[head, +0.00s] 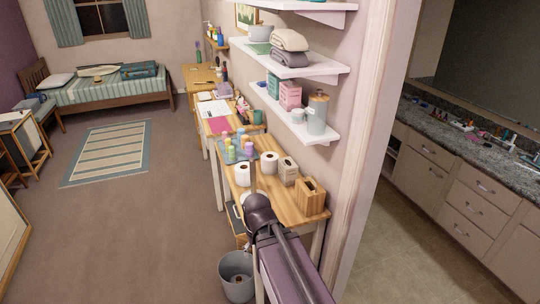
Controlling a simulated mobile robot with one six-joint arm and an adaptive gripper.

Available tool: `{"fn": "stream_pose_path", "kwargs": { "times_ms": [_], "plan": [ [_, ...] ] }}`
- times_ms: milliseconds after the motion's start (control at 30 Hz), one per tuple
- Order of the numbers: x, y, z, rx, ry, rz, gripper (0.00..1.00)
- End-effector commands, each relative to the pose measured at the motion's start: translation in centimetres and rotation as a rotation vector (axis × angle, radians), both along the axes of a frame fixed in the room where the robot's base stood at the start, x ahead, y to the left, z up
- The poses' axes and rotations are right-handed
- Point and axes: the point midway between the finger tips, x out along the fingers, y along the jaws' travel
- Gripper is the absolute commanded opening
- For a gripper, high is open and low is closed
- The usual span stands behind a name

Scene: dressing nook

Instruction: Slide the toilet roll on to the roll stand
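A white toilet roll (243,175) stands on the wooden table (285,214), left of the middle. A second white roll (269,163) stands behind it to the right. A thin grey upright shape (254,168) rises between the two rolls; I cannot tell whether it is the roll stand or part of my arm. No other shape in the head view reads clearly as the roll stand. My arm reaches in from the bottom over the near part of the table, and its dark joint hides some of the tabletop. My gripper's fingers cannot be made out.
Tissue boxes (288,171) and a wooden box (311,198) stand at the table's right. Several coloured bottles (239,147) stand on a tray farther back. White shelves (293,66) overhang the wall side. A grey bin (236,276) stands below.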

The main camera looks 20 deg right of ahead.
Motion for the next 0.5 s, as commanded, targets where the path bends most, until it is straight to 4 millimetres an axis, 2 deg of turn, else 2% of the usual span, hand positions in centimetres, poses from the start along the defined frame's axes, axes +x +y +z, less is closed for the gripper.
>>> {"fn": "stream_pose_path", "kwargs": {
  "times_ms": [33, 200, 333, 500],
  "plan": [
    [0.0, 0.0, 2.1, 0.000, 0.000, 0.000, 0.88],
    [0.0, 0.0, 5.3, 0.000, 0.000, 0.000, 0.88],
    [0.0, 0.0, 7.0, 0.000, 0.000, 0.000, 0.88],
    [0.0, 0.0, 8.2, 0.000, 0.000, 0.000, 0.88]
  ]
}}
